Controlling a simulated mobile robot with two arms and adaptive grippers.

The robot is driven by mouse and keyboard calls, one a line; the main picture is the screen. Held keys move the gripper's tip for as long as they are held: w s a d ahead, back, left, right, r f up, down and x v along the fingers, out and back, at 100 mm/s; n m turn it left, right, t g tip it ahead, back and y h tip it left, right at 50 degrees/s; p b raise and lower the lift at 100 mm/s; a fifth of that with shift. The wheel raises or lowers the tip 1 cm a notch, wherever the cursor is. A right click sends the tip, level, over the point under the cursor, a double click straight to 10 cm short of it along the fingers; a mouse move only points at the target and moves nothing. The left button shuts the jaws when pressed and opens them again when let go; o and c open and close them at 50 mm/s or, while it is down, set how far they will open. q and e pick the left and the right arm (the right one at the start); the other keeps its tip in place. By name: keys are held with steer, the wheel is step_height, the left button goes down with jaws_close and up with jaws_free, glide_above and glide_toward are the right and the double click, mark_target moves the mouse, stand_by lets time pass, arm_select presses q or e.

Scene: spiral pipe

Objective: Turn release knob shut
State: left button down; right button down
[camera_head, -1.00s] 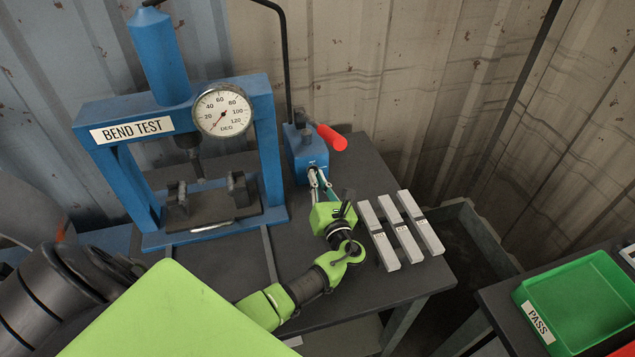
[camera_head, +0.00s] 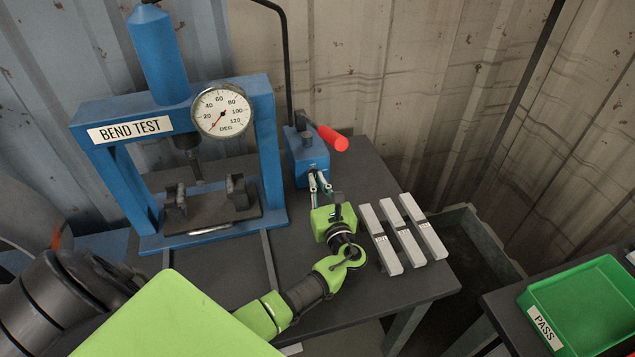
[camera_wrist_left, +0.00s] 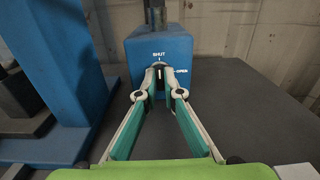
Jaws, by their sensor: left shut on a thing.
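The blue pump block (camera_head: 306,158) stands at the back of the table, right of the press. Its front face in the left wrist view (camera_wrist_left: 158,52) carries the words SHUT at the top and OPEN at the right. The small dark release knob (camera_wrist_left: 160,74) sits below SHUT, with a white line that looks about upright, toward SHUT. My left gripper (camera_head: 319,180) reaches the block's front. In the left wrist view its fingertips (camera_wrist_left: 159,82) close on the knob from both sides and partly hide it. My right gripper is not in view.
The blue bend-test press (camera_head: 265,150) with its round gauge (camera_head: 222,112) stands left of the block. A red-handled lever (camera_head: 333,138) sticks out over the block. Several grey metal bars (camera_head: 402,235) lie right of my left gripper. A green PASS tray (camera_head: 585,300) is at the lower right.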

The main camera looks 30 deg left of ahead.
arm_select(q)
steer(key=c, duration=2.2)
jaws_free()
steer(key=shift+d, duration=0.1)
steer(key=v, duration=1.2)
steer(key=shift+s, duration=0.1)
